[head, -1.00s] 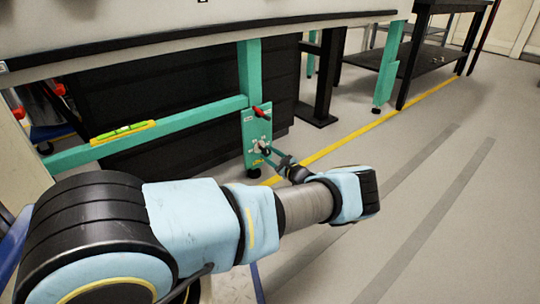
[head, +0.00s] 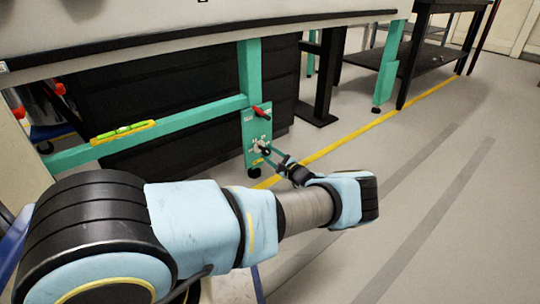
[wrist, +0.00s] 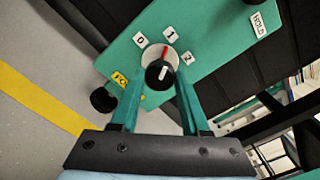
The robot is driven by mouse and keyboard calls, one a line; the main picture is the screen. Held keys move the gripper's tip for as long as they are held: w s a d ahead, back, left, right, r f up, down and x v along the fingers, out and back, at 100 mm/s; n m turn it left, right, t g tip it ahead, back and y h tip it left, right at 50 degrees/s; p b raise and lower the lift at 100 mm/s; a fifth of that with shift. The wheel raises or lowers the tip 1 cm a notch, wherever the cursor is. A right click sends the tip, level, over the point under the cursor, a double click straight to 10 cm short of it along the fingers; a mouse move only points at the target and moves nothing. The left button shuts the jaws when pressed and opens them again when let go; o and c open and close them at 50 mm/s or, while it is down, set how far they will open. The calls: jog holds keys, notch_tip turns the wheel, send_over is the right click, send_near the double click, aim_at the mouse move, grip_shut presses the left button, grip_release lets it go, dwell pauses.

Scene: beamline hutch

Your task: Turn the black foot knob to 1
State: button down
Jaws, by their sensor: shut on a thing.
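The black foot knob (wrist: 159,73) sits on a round silver dial (wrist: 149,58) on a green plate (wrist: 215,45). White labels 0, 1 and 2 stand around the dial, with 1 in the middle. A red mark on the dial and the white line on the knob both point roughly at the 1. My gripper (wrist: 157,84) is shut on the knob, with one teal finger on each side. In the head view, the plate (head: 250,132) hangs low on the bench leg, and my gripper (head: 264,151) reaches it from the right.
A red-handled control (head: 262,112) sits above the knob on the plate. A HOLD label (wrist: 258,23) is farther along it. A yellow-green level (head: 123,131) rests on the green crossbar. Open floor with a yellow line (head: 325,150) lies to the right.

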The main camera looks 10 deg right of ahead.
jog(key=shift+c, duration=1.9)
grip_release()
jog(key=p+v, duration=0.3)
jog(key=v, duration=0.8)
jog(key=shift+w, duration=0.1)
